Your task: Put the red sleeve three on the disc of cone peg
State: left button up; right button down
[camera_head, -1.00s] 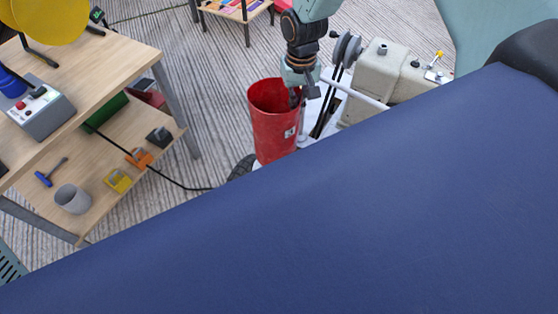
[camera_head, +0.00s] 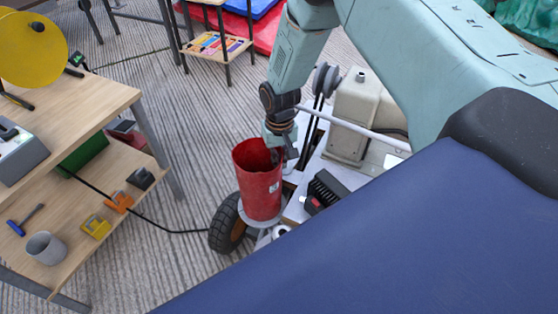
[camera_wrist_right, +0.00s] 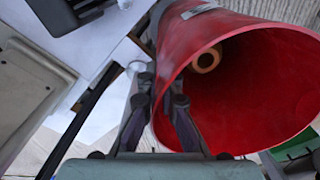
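The red sleeve (camera_head: 258,185) stands upright on a pale round disc (camera_head: 247,217) at the corner of a wheeled cart. The sleeve is a wide red cylinder with an open top. In the right wrist view its mouth (camera_wrist_right: 250,100) fills the right side, and a tan ring-shaped thing (camera_wrist_right: 207,60) shows inside it. The peg's body is hidden by the sleeve. My right gripper (camera_head: 281,148) is at the sleeve's upper right rim. Its fingers (camera_wrist_right: 162,95) straddle the red wall, with a small gap between their tips. Whether they press on the wall is unclear. My left gripper is out of view.
The cart has a black wheel (camera_head: 227,225), a beige housing (camera_head: 352,115) and a white rail beside my right arm. A wooden shelf table (camera_head: 85,215) with a grey cup (camera_head: 46,248) stands left. Dark blue padding (camera_head: 400,240) covers the lower right.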

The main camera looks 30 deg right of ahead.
jog(key=shift+f, duration=0.1)
jog(key=c, duration=2)
grip_release()
jog(key=shift+f, duration=0.1)
jog(key=shift+c, duration=0.2)
jog(key=o, duration=0.5)
notch_tip(320, 180, up, 12)
jog(key=p, duration=0.5)
jog(key=shift+s+r, duration=0.1)
jog(key=shift+r, duration=0.15)
